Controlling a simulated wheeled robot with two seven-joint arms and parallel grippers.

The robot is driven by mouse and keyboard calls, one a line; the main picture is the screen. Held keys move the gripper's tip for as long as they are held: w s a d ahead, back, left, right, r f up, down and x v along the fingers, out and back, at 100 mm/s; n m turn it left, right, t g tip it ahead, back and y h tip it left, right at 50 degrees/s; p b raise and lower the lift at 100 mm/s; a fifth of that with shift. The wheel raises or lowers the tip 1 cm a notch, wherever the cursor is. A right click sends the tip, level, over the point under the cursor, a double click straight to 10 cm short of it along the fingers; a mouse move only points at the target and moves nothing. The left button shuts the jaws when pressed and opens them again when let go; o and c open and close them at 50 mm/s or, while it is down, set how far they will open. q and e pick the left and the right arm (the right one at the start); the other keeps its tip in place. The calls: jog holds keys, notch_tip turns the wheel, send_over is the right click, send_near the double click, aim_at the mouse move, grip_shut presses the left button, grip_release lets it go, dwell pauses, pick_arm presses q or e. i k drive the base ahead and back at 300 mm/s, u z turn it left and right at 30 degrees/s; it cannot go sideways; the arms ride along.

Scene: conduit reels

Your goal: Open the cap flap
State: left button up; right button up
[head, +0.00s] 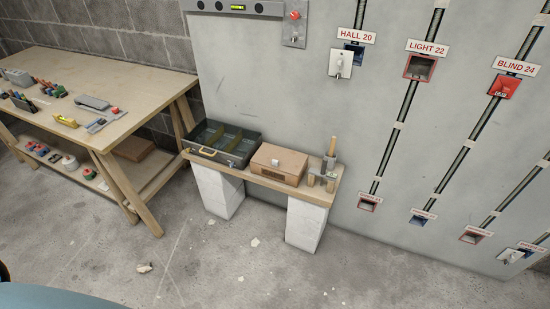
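No part in view is marked as a cap flap, and I cannot tell which one it is. A white fitting (341,63) covers the wall box under the HALL 20 label (356,36). The LIGHT 22 box (419,67) is an open recess with a reddish rim. A red fitting (505,87) sits in the BLIND 24 box. A closed brown box (278,165) with a small pale tab on top stands on the low bench. Neither of my grippers is in view.
The low plank bench (255,174) on pale blocks also holds an open grey-green toolbox (222,141) and a small tool stand (326,165). A wooden workbench (90,85) with several small parts stands at left. The concrete floor (200,270) in front is mostly clear, with small debris.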

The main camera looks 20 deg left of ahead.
aim_at(285, 160)
jog(key=z, duration=0.1)
jog(key=k, duration=0.4)
jog(key=u, duration=1.6)
jog(key=i, duration=1.85)
jog(key=z, duration=0.95)
jog(key=i, duration=0.4)
jog(key=z, duration=0.55)
